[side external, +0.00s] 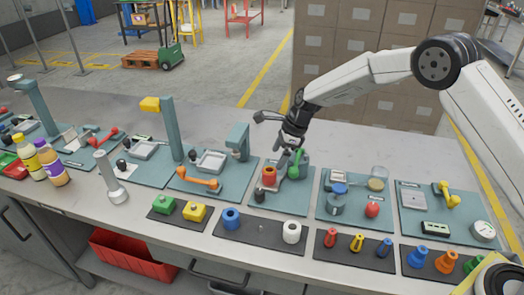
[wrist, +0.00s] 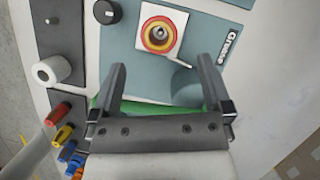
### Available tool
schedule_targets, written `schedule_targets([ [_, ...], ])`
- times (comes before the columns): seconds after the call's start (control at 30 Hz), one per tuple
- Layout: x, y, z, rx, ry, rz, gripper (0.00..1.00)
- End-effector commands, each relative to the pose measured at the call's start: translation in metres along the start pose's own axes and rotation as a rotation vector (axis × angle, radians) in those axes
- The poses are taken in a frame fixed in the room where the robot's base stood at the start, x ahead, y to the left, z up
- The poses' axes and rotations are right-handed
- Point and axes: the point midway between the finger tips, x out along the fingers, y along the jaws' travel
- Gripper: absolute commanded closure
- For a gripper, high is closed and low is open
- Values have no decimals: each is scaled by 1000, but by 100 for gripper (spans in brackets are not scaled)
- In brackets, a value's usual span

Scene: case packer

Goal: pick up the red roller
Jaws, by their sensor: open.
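The red roller (side external: 269,175) stands upright on a station of the teal panel in the middle of the bench. In the wrist view the roller (wrist: 160,35) is seen from its end as red and yellow rings around a metal centre, on a white square base (wrist: 177,18). My gripper (side external: 284,156) is above and behind the roller, close to it. In the wrist view my gripper (wrist: 162,65) is open, with nothing between its fingers. The roller lies beyond the fingertips, roughly centred between them. The exact gap is hard to tell.
A green part (side external: 296,163) stands right beside the roller, partly under my gripper. A teal post (side external: 239,141) stands behind left. A black knob (side external: 258,196), blue roller (side external: 231,218) and white roller (side external: 292,232) are in front. Other stations flank both sides.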

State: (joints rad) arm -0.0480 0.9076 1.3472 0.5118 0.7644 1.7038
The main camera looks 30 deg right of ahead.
Motion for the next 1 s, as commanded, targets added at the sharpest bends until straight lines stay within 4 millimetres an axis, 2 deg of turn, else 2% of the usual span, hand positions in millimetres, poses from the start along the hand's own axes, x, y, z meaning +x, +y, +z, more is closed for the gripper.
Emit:
schedule_targets([
  [0.33,23,0,0,-1,0,0,0],
  [0.67,30,1,0,-1,1,1,0],
  [1.0,63,1,1,-1,1,0,0],
])
